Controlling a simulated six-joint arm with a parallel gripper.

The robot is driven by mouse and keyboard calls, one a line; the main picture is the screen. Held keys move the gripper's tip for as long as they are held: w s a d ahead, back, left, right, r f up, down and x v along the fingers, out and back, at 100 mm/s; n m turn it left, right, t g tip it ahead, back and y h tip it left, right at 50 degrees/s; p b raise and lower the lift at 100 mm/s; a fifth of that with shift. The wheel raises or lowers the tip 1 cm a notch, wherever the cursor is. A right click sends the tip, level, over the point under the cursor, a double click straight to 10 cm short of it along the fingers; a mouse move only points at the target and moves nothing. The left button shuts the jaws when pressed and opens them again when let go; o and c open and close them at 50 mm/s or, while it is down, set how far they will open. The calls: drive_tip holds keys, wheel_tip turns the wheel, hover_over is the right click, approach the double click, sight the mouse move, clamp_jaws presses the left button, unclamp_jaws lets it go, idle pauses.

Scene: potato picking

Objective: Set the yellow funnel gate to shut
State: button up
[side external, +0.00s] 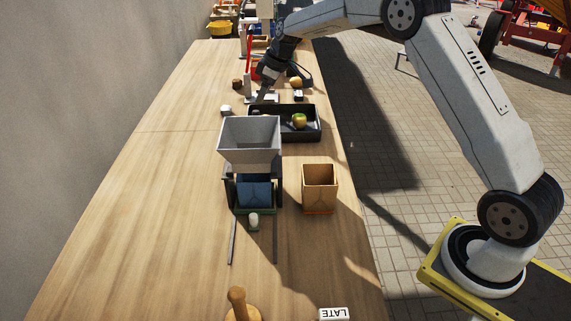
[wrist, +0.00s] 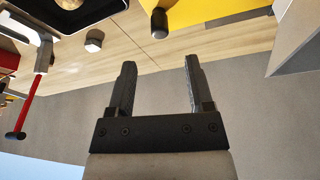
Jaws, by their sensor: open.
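My gripper (wrist: 160,63) is open in the wrist view, with nothing between its two dark fingers. In the side view my gripper (side external: 262,92) is low over the table, behind the grey funnel (side external: 250,140) and by the black tray. In the wrist view a yellow panel (wrist: 215,10), which looks like the funnel gate, lies at the top right. A dark round-ended knob (wrist: 159,24) is at its edge, ahead of the fingers and apart from them. A grey sloped surface (wrist: 300,35) is to the right. The side view does not show the gate; its setting cannot be told.
A wooden box (side external: 320,188) stands to the funnel's right. A red-handled tool (wrist: 27,105) is at left in the wrist view. The table's left side is clear.

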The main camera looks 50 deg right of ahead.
sight(256, 111)
drive_tip(key=shift+x, duration=3.9)
clamp_jaws()
